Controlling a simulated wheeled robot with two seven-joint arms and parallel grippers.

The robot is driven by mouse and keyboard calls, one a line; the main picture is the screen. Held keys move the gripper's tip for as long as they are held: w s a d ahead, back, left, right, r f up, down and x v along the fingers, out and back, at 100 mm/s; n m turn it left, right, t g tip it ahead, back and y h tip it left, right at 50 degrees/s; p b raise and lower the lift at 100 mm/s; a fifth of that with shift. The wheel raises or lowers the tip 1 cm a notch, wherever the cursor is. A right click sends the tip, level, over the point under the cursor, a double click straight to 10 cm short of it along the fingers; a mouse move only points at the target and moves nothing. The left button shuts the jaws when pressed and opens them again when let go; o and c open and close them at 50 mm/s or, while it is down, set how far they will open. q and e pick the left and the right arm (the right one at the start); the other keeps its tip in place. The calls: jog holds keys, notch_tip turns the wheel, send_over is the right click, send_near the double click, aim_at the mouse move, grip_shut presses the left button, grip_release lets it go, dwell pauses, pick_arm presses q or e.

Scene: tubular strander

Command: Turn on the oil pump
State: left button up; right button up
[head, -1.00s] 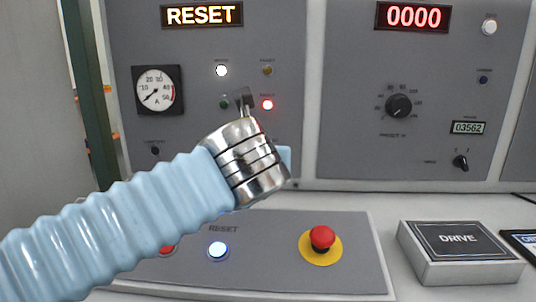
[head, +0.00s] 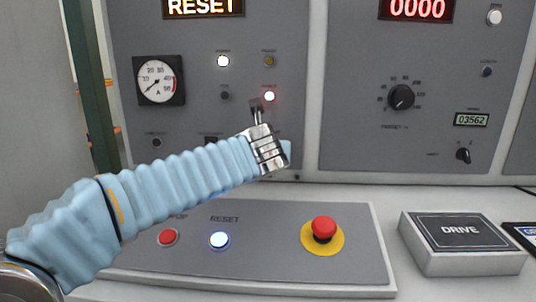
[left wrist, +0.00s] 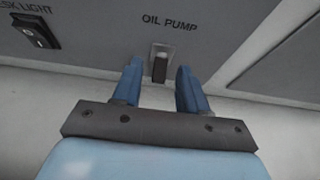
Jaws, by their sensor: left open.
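The oil pump switch (left wrist: 160,66) shows in the left wrist view under the label OIL PUMP. It has a pale surround and a dark lower part; I cannot tell its on or off position. My left gripper (left wrist: 158,80) is open, with one blue finger on each side of the switch in the picture. I cannot tell whether the fingers touch it. In the head view my left arm reaches to the grey upright panel (head: 330,105), and its wrist hides the switch and most of the gripper. My right gripper is not in view.
A desk light switch (left wrist: 36,32) is left of the oil pump switch. The sloped desk (head: 275,265) below my arm carries a red button (head: 168,238), a lit reset button (head: 219,240) and a red emergency stop (head: 323,229). A DRIVE box (head: 461,245) stands at right.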

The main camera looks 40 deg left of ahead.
pick_arm(q)
jog(key=shift+c, duration=0.4)
grip_shut()
jog(key=shift+w+a+r+g+h+p, duration=0.15)
jog(key=shift+r+g+h+p, duration=0.35)
jog(key=shift+g, duration=0.45)
jog(key=shift+w+r+g+h+p, duration=0.15)
jog(key=shift+r+g+h+p, duration=0.15)
jog(key=shift+g+h+p, duration=0.55)
jog(key=shift+w+a+r+g+h+p, duration=0.15)
jog(key=shift+r+g+h+p, duration=0.3)
jog(key=shift+g, duration=0.65)
jog(key=shift+d, duration=0.1)
jog(key=shift+o, duration=0.4)
grip_release()
